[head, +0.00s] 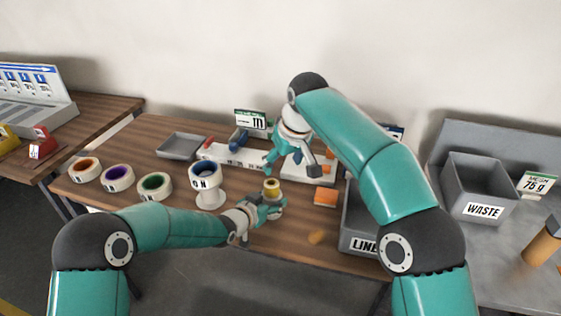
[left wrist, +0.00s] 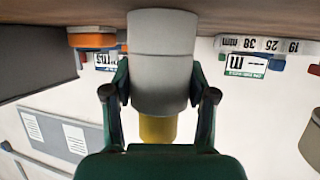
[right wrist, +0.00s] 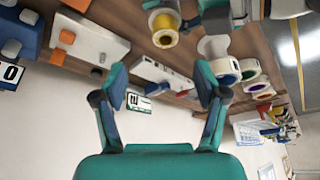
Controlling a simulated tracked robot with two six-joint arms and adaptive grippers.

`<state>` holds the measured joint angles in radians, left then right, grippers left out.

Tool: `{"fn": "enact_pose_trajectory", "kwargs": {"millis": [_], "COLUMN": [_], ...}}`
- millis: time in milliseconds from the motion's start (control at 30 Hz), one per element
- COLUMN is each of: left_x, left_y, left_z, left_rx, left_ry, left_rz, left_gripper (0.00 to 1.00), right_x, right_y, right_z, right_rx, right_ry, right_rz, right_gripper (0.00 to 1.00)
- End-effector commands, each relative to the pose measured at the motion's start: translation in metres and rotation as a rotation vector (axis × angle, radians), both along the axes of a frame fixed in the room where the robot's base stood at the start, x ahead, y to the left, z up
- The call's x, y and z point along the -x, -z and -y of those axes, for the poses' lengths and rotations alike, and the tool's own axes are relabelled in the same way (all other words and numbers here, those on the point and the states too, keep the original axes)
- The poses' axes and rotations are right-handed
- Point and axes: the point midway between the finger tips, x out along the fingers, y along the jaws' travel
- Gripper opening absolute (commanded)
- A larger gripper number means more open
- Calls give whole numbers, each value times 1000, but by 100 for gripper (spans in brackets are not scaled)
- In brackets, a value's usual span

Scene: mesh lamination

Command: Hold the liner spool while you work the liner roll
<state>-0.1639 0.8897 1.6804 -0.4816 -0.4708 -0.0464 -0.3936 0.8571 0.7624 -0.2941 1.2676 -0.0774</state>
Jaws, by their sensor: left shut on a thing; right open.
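The liner spool is a short cylinder with a yellow end (head: 271,187). My left gripper (head: 268,207) is shut on it near the front middle of the wooden bench. In the left wrist view, the fingers sit on both sides of its grey body (left wrist: 160,60), with the yellow part beyond. The right wrist view also shows the yellow end (right wrist: 164,32). My right gripper (head: 292,160) is open and empty, above the bench behind the spool. Its parted fingers show in the right wrist view (right wrist: 160,95). I cannot tell a separate liner roll from the spool.
A white stand (head: 208,197) with a blue-lined ring is left of the spool; green, purple and orange rolls (head: 154,186) lie further left. A white fixture (head: 235,155) is behind. An orange block (head: 325,198) and a grey liner bin (head: 360,243) are right, a waste bin (head: 478,188) beyond.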

Motion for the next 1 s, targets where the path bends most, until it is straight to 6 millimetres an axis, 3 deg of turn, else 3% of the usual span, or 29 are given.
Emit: {"fn": "enact_pose_trajectory", "kwargs": {"millis": [267,733,1000], "left_x": [0,0,0], "left_y": [0,0,0], "left_z": [0,0,0], "left_rx": [0,0,0], "left_ry": [0,0,0], "left_rz": [0,0,0], "left_gripper": [0,0,0], "right_x": [-4,-31,-38], "right_y": [19,92,108], "right_z": [-11,-25,-28], "right_rx": [1,-1,-3], "right_ry": [-15,-15,-14], "right_rz": [-1,2,4], "right_gripper": [72,72,72]}}
